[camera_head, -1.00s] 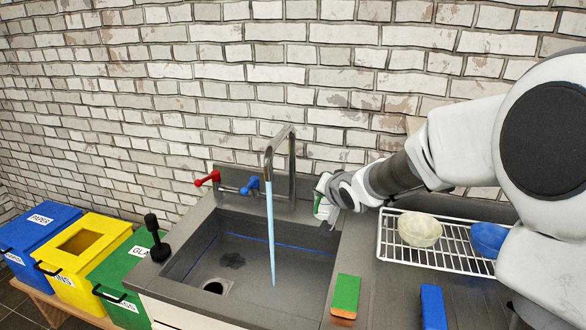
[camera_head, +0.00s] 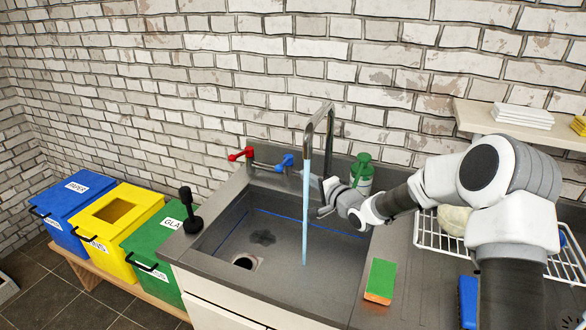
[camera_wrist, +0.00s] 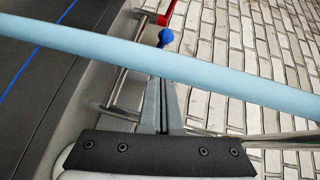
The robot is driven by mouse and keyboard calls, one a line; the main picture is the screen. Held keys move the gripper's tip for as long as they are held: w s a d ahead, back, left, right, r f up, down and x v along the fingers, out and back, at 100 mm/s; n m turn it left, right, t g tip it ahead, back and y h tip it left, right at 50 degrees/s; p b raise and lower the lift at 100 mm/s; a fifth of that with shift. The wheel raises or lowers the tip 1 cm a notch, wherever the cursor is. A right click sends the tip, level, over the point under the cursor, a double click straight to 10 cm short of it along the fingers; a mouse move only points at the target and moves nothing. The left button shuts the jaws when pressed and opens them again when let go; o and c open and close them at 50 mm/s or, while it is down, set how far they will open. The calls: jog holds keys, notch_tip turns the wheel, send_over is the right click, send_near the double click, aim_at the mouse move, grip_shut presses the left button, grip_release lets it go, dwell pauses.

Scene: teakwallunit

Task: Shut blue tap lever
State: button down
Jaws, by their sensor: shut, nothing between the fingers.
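The blue tap lever (camera_head: 287,160) sits on the tap bar behind the sink, left of the spout (camera_head: 318,118). It also shows at the top of the wrist view (camera_wrist: 166,38). A pale blue water stream (camera_head: 306,210) runs from the spout into the sink and crosses the wrist view (camera_wrist: 200,68). My gripper (camera_head: 318,186) is right of the blue lever and beside the stream, apart from the lever. In the wrist view my gripper (camera_wrist: 161,82) is shut and empty, its fingertips pointing toward the blue lever beyond the stream.
The red lever (camera_head: 241,154) is left of the blue one. A green bottle (camera_head: 362,170) stands behind my gripper. A dish rack (camera_head: 428,238), a sponge (camera_head: 380,280) and a black-handled item (camera_head: 190,212) surround the sink (camera_head: 230,268). Coloured bins stand at the left.

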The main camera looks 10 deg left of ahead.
aim_at(284, 165)
jog(key=x, duration=0.8)
jog(key=shift+w, duration=0.1)
jog(key=shift+a+f, duration=0.1)
jog(key=shift+a, duration=0.05)
jog(key=shift+a+f+b, duration=0.1)
jog(key=shift+a+b, duration=0.25)
jog(key=shift+a, duration=0.25)
jog(key=shift+s, duration=0.25)
